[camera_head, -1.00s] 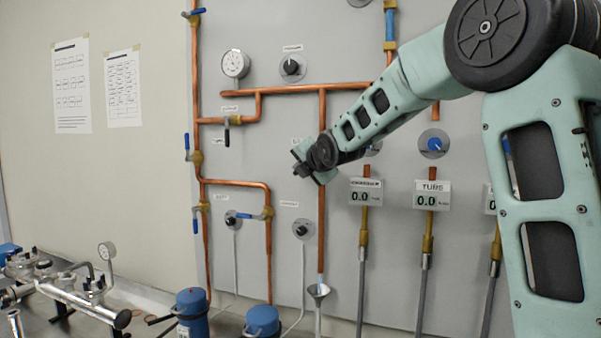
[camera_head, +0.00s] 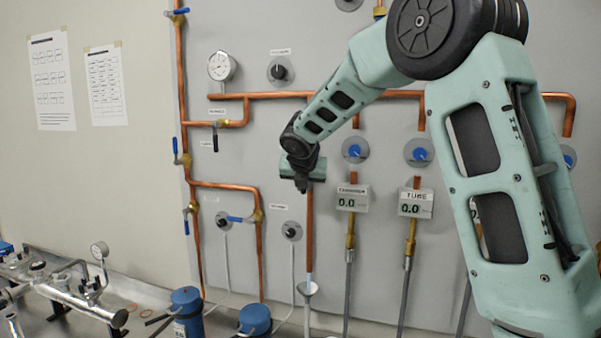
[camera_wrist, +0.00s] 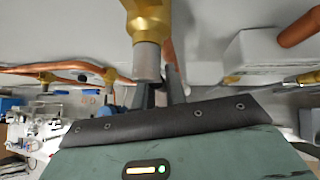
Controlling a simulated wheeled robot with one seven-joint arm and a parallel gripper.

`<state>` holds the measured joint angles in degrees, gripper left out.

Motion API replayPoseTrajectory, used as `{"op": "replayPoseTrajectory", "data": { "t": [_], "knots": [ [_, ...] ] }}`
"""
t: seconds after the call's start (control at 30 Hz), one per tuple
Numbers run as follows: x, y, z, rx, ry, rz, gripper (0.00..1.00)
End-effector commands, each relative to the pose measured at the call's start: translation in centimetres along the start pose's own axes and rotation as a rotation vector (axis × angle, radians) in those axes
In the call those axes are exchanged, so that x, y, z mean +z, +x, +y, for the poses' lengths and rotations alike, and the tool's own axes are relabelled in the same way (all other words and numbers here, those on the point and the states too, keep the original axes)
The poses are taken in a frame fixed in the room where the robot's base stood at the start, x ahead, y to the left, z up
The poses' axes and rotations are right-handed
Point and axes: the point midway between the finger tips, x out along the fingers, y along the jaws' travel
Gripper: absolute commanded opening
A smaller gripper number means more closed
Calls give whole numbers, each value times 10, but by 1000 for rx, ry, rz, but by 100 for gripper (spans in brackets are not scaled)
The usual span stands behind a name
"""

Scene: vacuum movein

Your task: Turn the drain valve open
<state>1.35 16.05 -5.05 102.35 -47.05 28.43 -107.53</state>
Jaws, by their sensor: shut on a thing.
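A vertical copper pipe (camera_head: 309,228) drops to a funnel (camera_head: 308,288) on the grey panel. My gripper (camera_head: 302,185) is at the upper part of this pipe and hides the valve there. In the wrist view a brass valve body (camera_wrist: 149,18) with a grey end piece (camera_wrist: 148,60) stands right before my gripper (camera_wrist: 160,92). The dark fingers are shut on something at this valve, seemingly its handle. The handle itself is hidden, so its angle cannot be told.
A gauge (camera_head: 221,66) and a black knob (camera_head: 280,70) are above left. Blue-handled valves (camera_head: 184,160) line the left pipe. Blue knobs (camera_head: 355,151) and a digital display (camera_head: 353,198) are close on the right. A bench with metal fittings (camera_head: 75,292) is at lower left.

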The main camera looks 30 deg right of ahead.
Motion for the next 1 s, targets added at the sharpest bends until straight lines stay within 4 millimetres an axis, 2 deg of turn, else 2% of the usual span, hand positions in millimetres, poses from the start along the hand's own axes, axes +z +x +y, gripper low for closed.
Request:
{"op": "replayPoseTrajectory", "data": {
  "t": [0.73, 0.77, 0.83, 1.0],
  "knots": [
    [-2, 0, -5, -65, -65, 21, 0],
    [-2, 0, -5, -65, -65, 21, 16],
    [-2, 0, -5, -65, -65, 21, 35],
    [-2, 0, -5, -63, -64, 20, 35]
  ]
}}
